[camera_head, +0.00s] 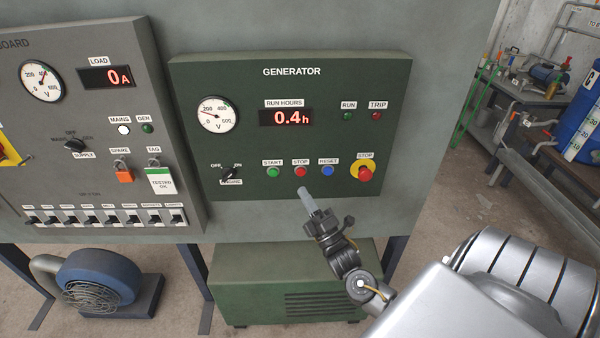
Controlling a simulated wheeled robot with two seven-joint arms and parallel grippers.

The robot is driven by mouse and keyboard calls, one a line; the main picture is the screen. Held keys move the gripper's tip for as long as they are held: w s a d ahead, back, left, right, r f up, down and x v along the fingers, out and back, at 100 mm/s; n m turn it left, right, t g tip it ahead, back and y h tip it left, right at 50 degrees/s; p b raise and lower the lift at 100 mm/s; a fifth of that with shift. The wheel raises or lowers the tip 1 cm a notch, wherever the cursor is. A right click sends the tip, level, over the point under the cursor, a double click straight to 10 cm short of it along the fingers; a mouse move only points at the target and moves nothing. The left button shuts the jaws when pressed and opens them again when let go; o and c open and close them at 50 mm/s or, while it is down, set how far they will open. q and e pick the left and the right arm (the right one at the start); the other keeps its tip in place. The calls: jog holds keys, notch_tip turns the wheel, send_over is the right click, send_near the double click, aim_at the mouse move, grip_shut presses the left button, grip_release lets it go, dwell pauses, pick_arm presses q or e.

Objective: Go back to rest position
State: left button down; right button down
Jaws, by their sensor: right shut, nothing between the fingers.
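My right gripper (307,202) is in front of the lower edge of the green generator panel (225,130), just below the red stop button (300,171). Its fingers are shut with nothing between them, and they point up at the panel. I cannot tell whether the fingertips touch anything, but they look apart from the buttons. My right arm comes in from the lower right. My left gripper is not in view.
The panel also holds a green start button (273,172), a blue reset button (327,171) and a red emergency stop (364,173). A grey switchboard (90,190) is at the left. A green generator housing (255,275) and a blue blower (100,275) stand below.

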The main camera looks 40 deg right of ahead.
dwell(0.7)
notch_tip(320, 180, down, 21)
jog(key=d+m+g, duration=0.2)
jog(key=m+g, duration=0.5)
jog(key=m, duration=0.1)
jog(key=s+a+f+m+g, duration=0.1)
jog(key=s+f+m+g, duration=0.2)
jog(key=f, duration=0.6)
jog(key=s+a+f+m+g, duration=0.1)
jog(key=s+f+g, duration=0.2)
jog(key=s+f, duration=0.5)
jog(key=s+a+f+m+g, duration=0.3)
jog(key=s+f+g, duration=0.3)
jog(key=s+f, duration=0.8)
jog(key=s+a+f+g, duration=0.2)
jog(key=s+a+f, duration=0.1)
jog(key=s, duration=0.5)
jog(key=s+a+f+m+g+y, duration=0.1)
jog(key=s+a+f, duration=0.3)
jog(key=s, duration=0.5)
jog(key=shift+s+a+g, duration=0.2)
jog(key=shift+a+g, duration=0.5)
